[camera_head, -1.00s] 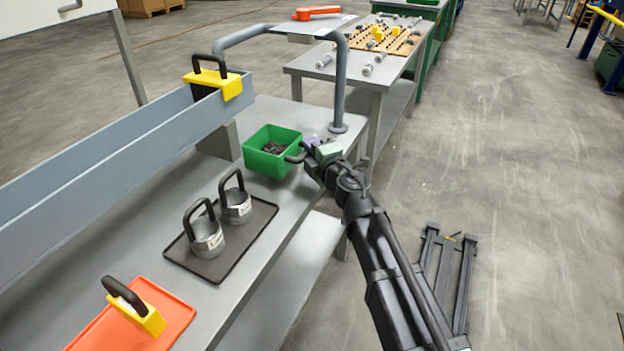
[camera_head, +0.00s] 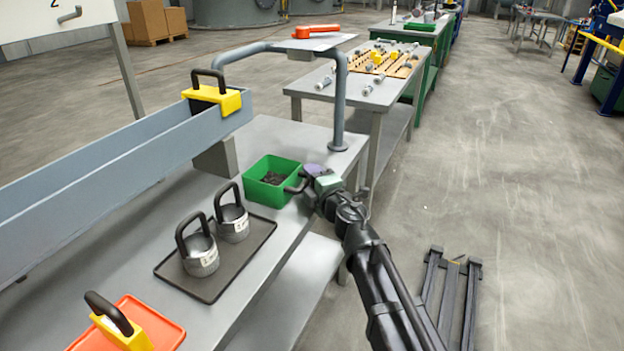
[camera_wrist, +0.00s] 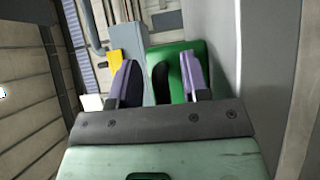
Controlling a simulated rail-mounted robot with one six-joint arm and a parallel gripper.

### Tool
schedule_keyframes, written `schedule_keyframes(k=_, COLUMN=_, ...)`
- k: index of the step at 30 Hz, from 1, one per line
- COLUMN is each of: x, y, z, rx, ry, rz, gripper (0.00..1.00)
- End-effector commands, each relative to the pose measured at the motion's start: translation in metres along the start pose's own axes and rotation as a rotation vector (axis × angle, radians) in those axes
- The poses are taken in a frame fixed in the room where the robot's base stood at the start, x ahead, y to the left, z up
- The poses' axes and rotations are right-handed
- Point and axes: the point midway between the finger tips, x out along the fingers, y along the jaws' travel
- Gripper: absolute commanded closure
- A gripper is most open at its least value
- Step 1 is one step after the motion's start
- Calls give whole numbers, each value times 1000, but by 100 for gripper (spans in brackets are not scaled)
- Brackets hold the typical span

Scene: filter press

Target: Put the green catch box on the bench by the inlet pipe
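The green catch box (camera_head: 259,202), with dark bits inside, appears to stand upright on the grey bench (camera_head: 236,288), near its right edge. It is just in front of the grey inlet pipe's foot (camera_head: 338,146), with a gap between them. My gripper (camera_head: 306,178) is at the box's black handle on the right side. In the wrist view the purple fingers of my gripper (camera_wrist: 160,80) stand apart on either side of the black handle (camera_wrist: 160,82), with a gap showing at each. The green box (camera_wrist: 178,50) is partly hidden behind them.
A dark tray (camera_head: 250,254) with two handled grey weights (camera_head: 201,257) lies left of the box. A grey trough (camera_head: 100,165) with a yellow handled block (camera_head: 215,98) runs along the left. An orange tray (camera_head: 165,325) is at the front.

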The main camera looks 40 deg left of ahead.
Motion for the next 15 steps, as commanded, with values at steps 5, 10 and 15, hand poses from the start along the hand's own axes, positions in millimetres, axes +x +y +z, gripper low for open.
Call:
schedule_keyframes(k=5, x=0, y=5, z=0, rx=0, ry=0, rz=0, gripper=58)
schedule_keyframes(k=10, x=-27, y=4, z=-1, rx=0, ry=-1, rz=0, gripper=58)
schedule_keyframes(k=15, x=-74, y=3, z=-1, rx=0, ry=-2, rz=0, gripper=58)
